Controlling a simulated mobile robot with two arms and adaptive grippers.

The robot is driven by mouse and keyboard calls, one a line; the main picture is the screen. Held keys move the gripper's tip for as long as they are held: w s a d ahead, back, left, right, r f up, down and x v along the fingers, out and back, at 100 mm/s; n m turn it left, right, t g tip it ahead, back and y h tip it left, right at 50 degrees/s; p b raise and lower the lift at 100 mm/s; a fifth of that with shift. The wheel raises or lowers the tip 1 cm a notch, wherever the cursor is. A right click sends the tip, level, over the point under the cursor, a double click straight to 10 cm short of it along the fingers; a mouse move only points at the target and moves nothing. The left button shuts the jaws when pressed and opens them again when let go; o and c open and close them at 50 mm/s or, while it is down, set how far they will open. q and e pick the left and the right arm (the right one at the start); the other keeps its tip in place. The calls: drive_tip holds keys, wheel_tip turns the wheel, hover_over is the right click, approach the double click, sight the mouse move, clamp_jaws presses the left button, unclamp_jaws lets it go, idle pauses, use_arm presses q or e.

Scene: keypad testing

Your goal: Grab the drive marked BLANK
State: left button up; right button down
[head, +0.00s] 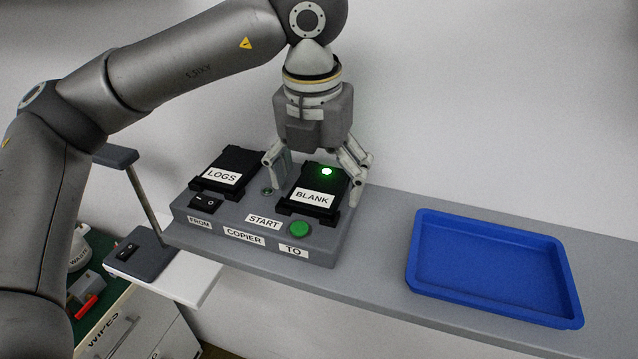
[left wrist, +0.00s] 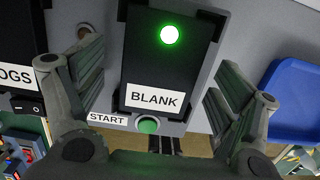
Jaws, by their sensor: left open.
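The drive marked BLANK (head: 318,184) is black with a white label and a lit green light. It sits in the right-hand bay of the grey copier (head: 336,248), above the TO label. In the left wrist view the BLANK drive (left wrist: 168,72) lies between the two fingers. My left gripper (head: 316,178) is open, pointing down with one finger on each side of the drive. In the left wrist view neither finger of the left gripper (left wrist: 157,85) visibly presses on the drive. My right gripper is not in view.
The drive marked LOGS (head: 225,172) sits in the copier's left bay. A black switch (head: 206,203) and a green START button (head: 300,230) are on the copier's front. An empty blue tray (head: 490,262) lies on the grey shelf (head: 392,225) to the right, with bare shelf between.

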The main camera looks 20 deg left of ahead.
use_arm(q)
drive_tip(key=shift+s, duration=0.1)
drive_tip(key=c, duration=1.5)
drive_tip(key=shift+r, duration=0.1)
